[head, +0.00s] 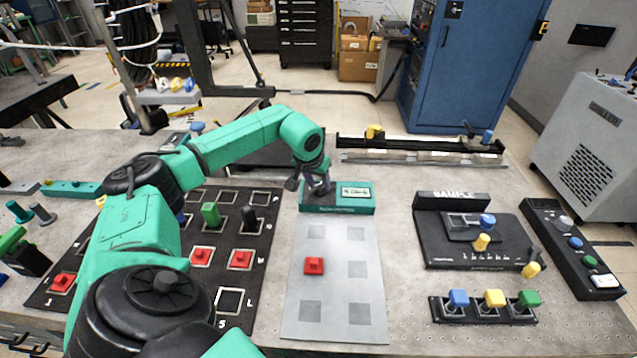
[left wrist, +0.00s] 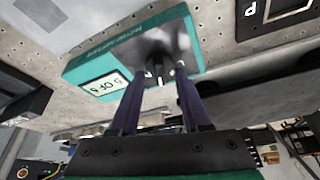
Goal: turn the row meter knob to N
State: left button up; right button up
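The row meter is a teal box (head: 350,207) at the top of a grey mat in the head view. A white display on its right half carries small dark characters that I cannot read surely. My left gripper (head: 319,187) points down at the box's left half and covers the knob there. In the left wrist view the two dark fingers (left wrist: 160,75) stand apart on either side of the small dark knob (left wrist: 157,73), on the teal box (left wrist: 92,66). Gaps show between fingers and knob; firm contact cannot be told. My right gripper is not in view.
The grey mat (head: 336,242) holds a red block (head: 314,265) and several darker squares. A black board (head: 225,275) with red, green and black pieces lies left, partly behind my left arm. A black SAMPLE station (head: 450,201) and a button panel (head: 572,245) stand right.

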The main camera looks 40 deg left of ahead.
pick_arm(q)
jog(key=b+v, duration=0.1)
jog(key=v, duration=1.3)
jog(key=shift+r, duration=0.3)
jog(key=shift+s, duration=0.1)
